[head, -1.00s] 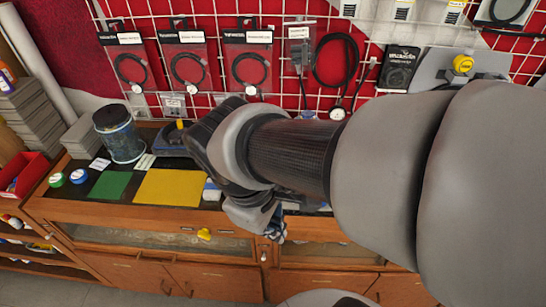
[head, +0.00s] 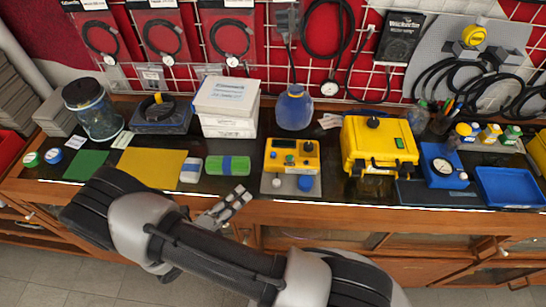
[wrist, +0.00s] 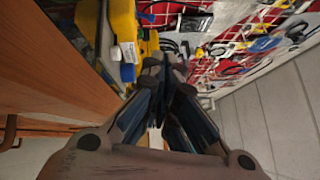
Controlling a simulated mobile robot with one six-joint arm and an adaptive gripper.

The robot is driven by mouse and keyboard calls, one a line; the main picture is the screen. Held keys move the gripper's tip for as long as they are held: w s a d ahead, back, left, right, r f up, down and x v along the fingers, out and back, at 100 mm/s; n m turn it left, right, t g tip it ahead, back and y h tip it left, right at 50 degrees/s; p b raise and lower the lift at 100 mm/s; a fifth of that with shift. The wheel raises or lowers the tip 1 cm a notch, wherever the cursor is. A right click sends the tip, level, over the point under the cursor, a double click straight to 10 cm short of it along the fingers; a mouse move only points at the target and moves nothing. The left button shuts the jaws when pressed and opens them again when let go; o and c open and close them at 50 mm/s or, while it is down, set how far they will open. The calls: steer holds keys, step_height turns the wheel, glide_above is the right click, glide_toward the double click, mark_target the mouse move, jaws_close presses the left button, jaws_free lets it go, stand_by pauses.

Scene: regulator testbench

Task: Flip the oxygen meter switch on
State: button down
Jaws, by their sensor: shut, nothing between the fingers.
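A small yellow instrument box (head: 283,146) with a dark green display, buttons and round knobs stands on a grey plate in the middle of the bench; it appears to be the oxygen meter. A blue knob (head: 305,183) and a white knob (head: 277,182) are at its front. I cannot make out which part is the switch. My gripper (head: 242,193) is shut and empty, in front of the bench edge, to the left of the box and apart from it. In the wrist view my fingers (wrist: 164,72) are together, with yellow surfaces beyond them at upper left.
A yellow case (head: 362,160) stands right of the box, with a blue gauge device and blue tray (head: 511,187) farther right. A green-and-blue block (head: 228,166) and white boxes (head: 226,125) are to the left. A blue flask (head: 294,108) stands behind. Cables hang at the back.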

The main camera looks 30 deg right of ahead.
mark_target(274, 157)
steer(key=shift+w+a+f+n+t, duration=0.1)
steer(key=shift+f+n+t, duration=0.55)
steer(key=shift+f+n, duration=0.1)
steer(key=shift+w+a+f+n+t, duration=0.1)
steer(key=shift+f+n+t, duration=0.55)
steer(key=shift+f+n, duration=0.1)
steer(key=shift+r, duration=0.1)
steer(key=shift+d, duration=0.1)
steer(key=b+x, duration=0.2)
steer(key=x, duration=1.2)
steer(key=shift+r+y+p, duration=0.2)
steer(key=shift+y+p, duration=0.1)
steer(key=shift+p, duration=0.4)
